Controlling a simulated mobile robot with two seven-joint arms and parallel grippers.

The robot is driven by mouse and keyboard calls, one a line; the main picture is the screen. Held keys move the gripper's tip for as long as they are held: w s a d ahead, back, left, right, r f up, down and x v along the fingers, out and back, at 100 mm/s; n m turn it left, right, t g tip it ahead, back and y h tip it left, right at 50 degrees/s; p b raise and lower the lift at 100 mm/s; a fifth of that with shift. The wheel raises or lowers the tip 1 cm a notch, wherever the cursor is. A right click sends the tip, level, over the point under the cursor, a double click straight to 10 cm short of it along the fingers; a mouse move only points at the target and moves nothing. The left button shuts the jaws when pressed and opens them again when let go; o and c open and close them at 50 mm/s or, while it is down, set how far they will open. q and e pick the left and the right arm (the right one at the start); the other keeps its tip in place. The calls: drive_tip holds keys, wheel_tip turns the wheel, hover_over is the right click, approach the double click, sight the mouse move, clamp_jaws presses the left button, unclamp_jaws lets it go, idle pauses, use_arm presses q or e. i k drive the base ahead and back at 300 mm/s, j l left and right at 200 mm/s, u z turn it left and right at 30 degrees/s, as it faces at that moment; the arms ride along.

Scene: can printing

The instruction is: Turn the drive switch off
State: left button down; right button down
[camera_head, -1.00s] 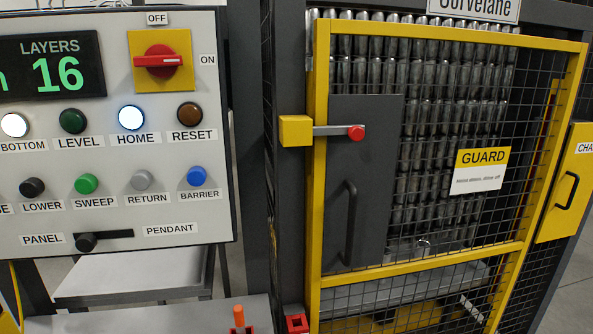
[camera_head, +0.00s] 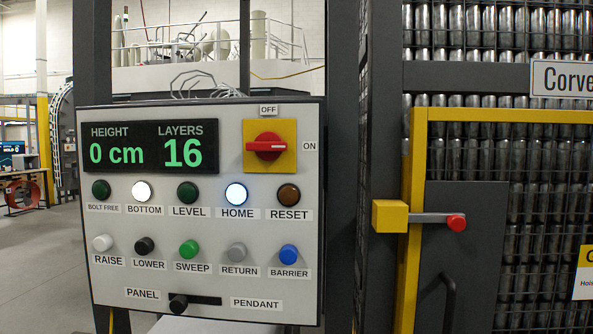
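The drive switch (camera_head: 266,147) is a red rotary handle on a yellow square plate at the upper right of the grey control panel (camera_head: 215,290). Its handle lies horizontal, with a pale mark at its right end towards the ON label (camera_head: 309,146). The OFF label (camera_head: 268,110) is above the plate. The display (camera_head: 150,147) reads height 0 cm and layers 16. The BOTTOM (camera_head: 141,191) and HOME (camera_head: 236,194) lamps are lit white. Neither of my grippers shows in the view.
A yellow-framed mesh guard door (camera_head: 416,220) with a red-knobbed latch (camera_head: 455,222) stands right of the panel, with stacked cans (camera_head: 540,145) behind it. Dark posts (camera_head: 342,60) flank the panel. Open floor (camera_head: 45,265) lies at the left. A panel/pendant slider (camera_head: 178,304) sits at the panel's bottom.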

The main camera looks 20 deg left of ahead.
sight(268, 146)
drive_tip(key=i+l, duration=0.15)
drive_tip(key=l, duration=0.25)
drive_tip(key=i+l, duration=0.2)
drive_tip(key=l, duration=0.2)
drive_tip(key=i+l, duration=0.15)
drive_tip(key=l, duration=0.25)
drive_tip(key=i+l, duration=0.15)
drive_tip(key=l, duration=0.25)
drive_tip(key=i+l+u, duration=0.15)
drive_tip(key=l, duration=0.2)
drive_tip(key=u, duration=1.2)
